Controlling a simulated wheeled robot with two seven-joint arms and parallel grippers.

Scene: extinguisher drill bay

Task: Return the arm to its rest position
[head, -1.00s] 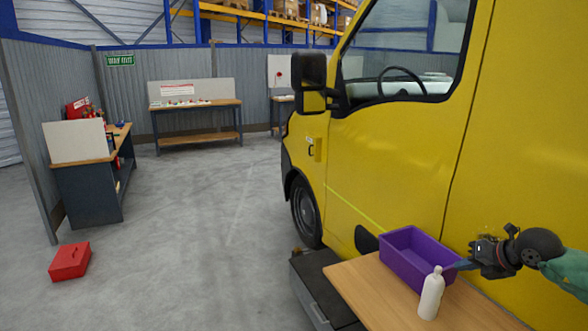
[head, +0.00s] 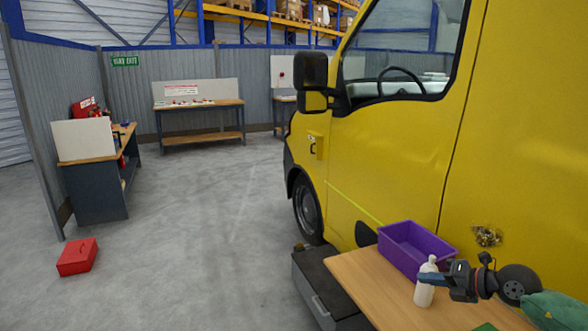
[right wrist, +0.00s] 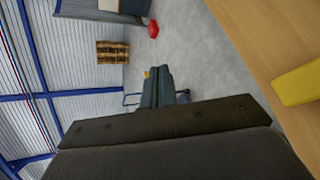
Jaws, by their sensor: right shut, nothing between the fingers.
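My right gripper (head: 428,277) is at the lower right in the head view, with its arm coming in from the right edge. Its blue fingers are shut with nothing between them and cross in front of a white bottle (head: 424,296) in the picture. I cannot tell whether they touch it. The bottle stands upright on the wooden table. In the right wrist view the shut fingers (right wrist: 158,88) point away over grey floor. My left gripper is in neither view.
A purple bin (head: 405,251) stands on the wooden table (head: 375,293), beside the yellow van (head: 390,170). A yellow object (right wrist: 298,84) shows on wood in the wrist view. A red box (head: 77,257) lies on the floor at left. The middle floor is clear.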

